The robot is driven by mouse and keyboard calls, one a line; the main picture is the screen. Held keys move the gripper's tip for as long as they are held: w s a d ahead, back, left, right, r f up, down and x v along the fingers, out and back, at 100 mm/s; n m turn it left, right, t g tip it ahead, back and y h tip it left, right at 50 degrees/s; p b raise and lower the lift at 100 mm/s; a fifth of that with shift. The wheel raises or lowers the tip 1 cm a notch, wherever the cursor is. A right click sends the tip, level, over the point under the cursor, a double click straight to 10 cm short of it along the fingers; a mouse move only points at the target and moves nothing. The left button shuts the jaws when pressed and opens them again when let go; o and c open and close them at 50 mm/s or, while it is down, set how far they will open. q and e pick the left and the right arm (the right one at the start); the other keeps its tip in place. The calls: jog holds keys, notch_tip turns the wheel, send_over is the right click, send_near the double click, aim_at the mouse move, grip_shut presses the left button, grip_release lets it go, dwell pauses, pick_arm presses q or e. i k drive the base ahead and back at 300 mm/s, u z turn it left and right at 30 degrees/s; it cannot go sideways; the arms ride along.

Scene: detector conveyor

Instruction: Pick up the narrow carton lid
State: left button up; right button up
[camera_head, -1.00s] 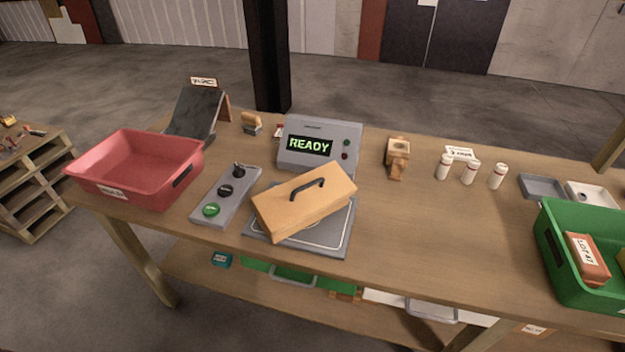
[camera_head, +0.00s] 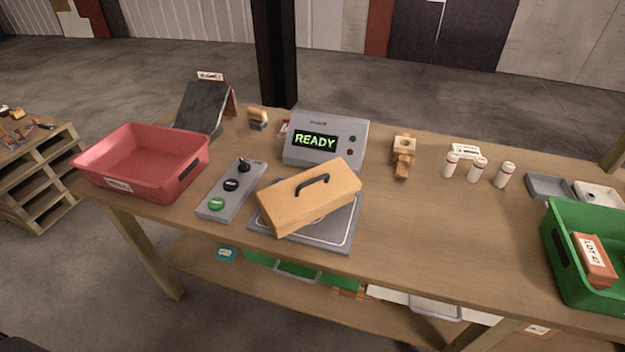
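The narrow carton lid (camera_head: 290,202) is a tan, box-like piece with a dark arched handle (camera_head: 313,182) on top. It sits at an angle over a grey metal plate (camera_head: 340,238) in the middle of the table. What lies under the lid is hidden. Neither of my grippers is in view.
A display unit reading READY (camera_head: 327,141) stands just behind the lid. A button panel (camera_head: 231,189) and a red bin (camera_head: 140,163) are to its left. A wooden fixture (camera_head: 403,155), white bottles (camera_head: 478,170) and a green bin (camera_head: 562,262) are to the right. The table front right of the plate is clear.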

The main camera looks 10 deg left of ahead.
aim_at(287, 202)
jog(key=k, duration=1)
jog(key=z, duration=1.3)
jog(key=i, duration=2.05)
jog(key=u, duration=2.2)
